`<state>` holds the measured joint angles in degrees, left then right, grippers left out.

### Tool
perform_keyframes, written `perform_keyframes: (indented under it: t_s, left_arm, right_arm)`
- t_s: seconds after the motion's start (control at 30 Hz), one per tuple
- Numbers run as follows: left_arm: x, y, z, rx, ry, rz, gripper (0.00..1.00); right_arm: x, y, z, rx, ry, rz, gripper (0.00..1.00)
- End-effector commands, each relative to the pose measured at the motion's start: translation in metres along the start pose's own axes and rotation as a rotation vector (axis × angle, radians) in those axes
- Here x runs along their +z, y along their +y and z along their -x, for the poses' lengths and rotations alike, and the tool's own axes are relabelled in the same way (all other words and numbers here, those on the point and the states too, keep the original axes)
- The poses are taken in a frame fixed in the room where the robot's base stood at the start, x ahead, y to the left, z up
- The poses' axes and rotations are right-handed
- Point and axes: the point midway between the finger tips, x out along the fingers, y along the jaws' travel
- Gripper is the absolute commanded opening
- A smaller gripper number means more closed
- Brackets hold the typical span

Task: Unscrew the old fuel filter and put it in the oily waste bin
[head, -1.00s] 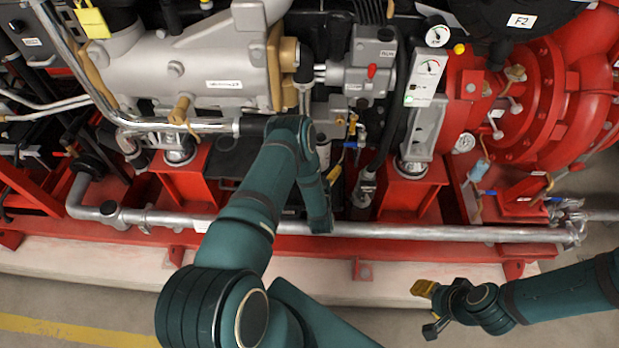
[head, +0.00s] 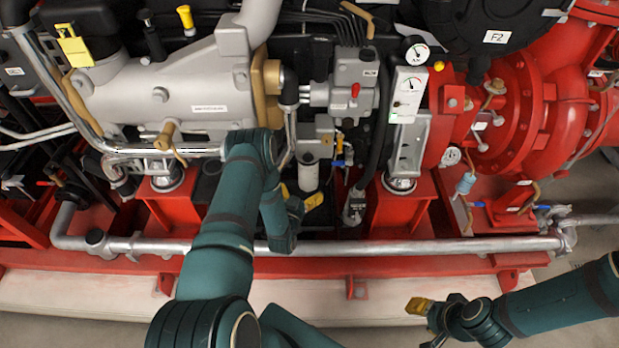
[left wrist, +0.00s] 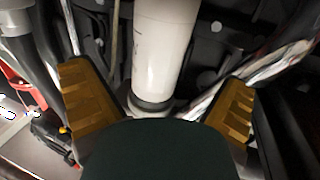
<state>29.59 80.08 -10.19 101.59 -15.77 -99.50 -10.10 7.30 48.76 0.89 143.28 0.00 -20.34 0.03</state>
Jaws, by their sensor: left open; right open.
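The old fuel filter (head: 308,174) is a pale upright cylinder hanging under a grey filter head (head: 315,132) in the middle of the pump set in the head view. In the left wrist view it is a white cylinder (left wrist: 163,50) standing between the two fingers. My left gripper (head: 299,197) is open, its yellow fingers just below and in front of the filter; the wrist view shows the spread fingers (left wrist: 158,88) with gaps on both sides of it. My right gripper (head: 426,322) is open and empty at the lower right. The oily waste bin is not in view.
A silver pipe (head: 400,245) runs along the red base frame below the filter. A black hose (head: 380,130) and a valve with a blue handle (head: 347,152) are to the filter's right. Red pedestals (head: 400,205) stand on both sides. Floor is clear at the front.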

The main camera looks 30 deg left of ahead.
Motion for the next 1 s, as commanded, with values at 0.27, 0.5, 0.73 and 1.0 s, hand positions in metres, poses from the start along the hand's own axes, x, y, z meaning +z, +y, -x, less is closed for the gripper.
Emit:
perform_keyframes:
  t_s: [0.27, 0.5, 0.73, 1.0]
  left_arm:
    - [0.001, 0.000, -0.031, -0.001, 0.003, -0.001, 1.00]
    - [0.001, 0.000, -0.057, 0.000, 0.003, 0.000, 1.00]
    - [0.000, 0.000, -0.060, -0.001, 0.001, 0.000, 1.00]
    - [0.000, 0.000, -0.065, -0.001, 0.000, 0.000, 1.00]
  right_arm:
    - [-0.001, 0.004, -0.011, 0.000, 0.005, 0.001, 0.47]
    - [-0.002, 0.008, -0.021, 0.001, 0.010, 0.002, 0.47]
    - [-0.003, 0.007, -0.020, 0.001, 0.011, 0.002, 0.47]
    - [-0.003, 0.008, -0.022, 0.001, 0.012, 0.002, 0.47]
